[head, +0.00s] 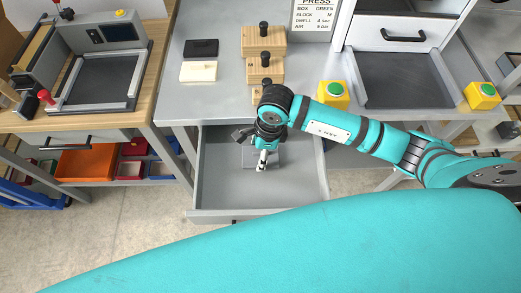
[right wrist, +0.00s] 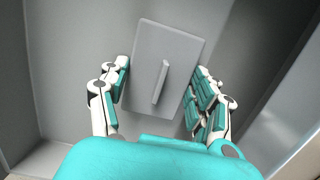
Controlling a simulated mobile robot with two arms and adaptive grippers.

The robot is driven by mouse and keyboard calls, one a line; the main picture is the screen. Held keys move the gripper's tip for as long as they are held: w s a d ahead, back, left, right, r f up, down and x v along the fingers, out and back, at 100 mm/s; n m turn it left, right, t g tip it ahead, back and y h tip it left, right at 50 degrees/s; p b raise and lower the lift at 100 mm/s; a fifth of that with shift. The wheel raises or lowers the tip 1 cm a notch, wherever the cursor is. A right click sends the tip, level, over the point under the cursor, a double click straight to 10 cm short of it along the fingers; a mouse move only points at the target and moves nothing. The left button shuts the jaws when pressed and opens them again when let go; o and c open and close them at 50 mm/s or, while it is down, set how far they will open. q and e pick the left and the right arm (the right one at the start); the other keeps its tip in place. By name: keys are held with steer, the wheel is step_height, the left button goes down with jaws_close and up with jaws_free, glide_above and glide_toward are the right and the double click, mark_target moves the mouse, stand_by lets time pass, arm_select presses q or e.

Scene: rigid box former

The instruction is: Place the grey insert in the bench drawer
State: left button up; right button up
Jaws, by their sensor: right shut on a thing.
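The grey insert (right wrist: 150,45) is a flat rectangular plate with a raised bar across its middle, seen in the right wrist view. In the head view a part of it (head: 250,160) shows below my right gripper (head: 264,158). My right gripper, also in the right wrist view (right wrist: 161,78), is shut on the insert with one finger at each long side. Gripper and insert are inside the outline of the open bench drawer (head: 218,170). I cannot tell whether the insert touches the drawer floor. My left gripper is not in view.
The drawer is pulled out below the grey bench (head: 190,105) and looks otherwise empty. Wooden blocks (head: 264,70), a black pad (head: 201,48), a cream block (head: 198,71) and a yellow button box (head: 333,95) stand on the bench. A wooden table (head: 140,95) is at left.

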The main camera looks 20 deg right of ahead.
steer(key=shift+f, duration=0.1)
steer(key=shift+f, duration=0.2)
steer(key=o, duration=0.6)
steer(key=shift+r, duration=0.1)
steer(key=shift+c, duration=0.2)
steer(key=shift+r, duration=0.15)
step_height(320, 180, up, 12)
steer(key=d+b, duration=0.1)
steer(key=shift+s+d+b, duration=0.25)
steer(key=shift+d+b, duration=0.05)
steer(key=shift+d, duration=0.05)
